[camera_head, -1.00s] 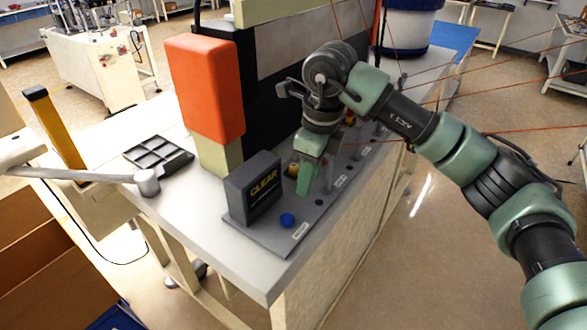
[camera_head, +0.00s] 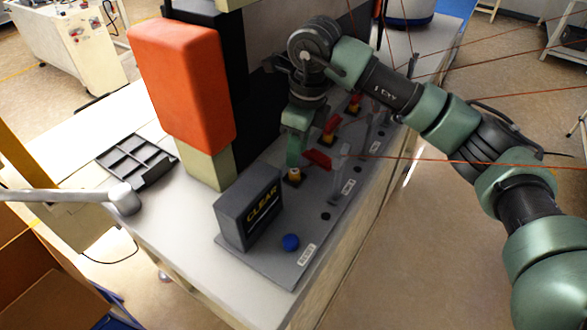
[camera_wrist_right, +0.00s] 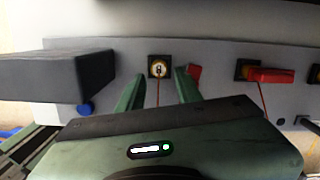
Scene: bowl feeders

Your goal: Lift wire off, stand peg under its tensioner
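My right gripper (camera_head: 296,158) points down over the grey panel (camera_head: 262,262). In the right wrist view its green fingers (camera_wrist_right: 159,88) are apart, with nothing seen held between them. A round yellow fitting on a black square (camera_wrist_right: 158,67) lies just beyond the gap between the fingers; it also shows below the gripper in the head view (camera_head: 294,177). A thin orange wire (camera_wrist_right: 158,94) runs from this fitting toward the gripper. A red block (camera_wrist_right: 194,74) lies beside the right finger; it also shows in the head view (camera_head: 318,159). I cannot clearly make out a separate peg. My left gripper is out of view.
The dark CLEAR box (camera_head: 249,208) and a blue knob (camera_head: 291,242) stand at the panel's near end. More red and yellow fittings (camera_head: 330,128) continue behind. A large orange block (camera_head: 181,88) and a black compartment tray (camera_head: 136,161) are left. Thin orange wires cross right.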

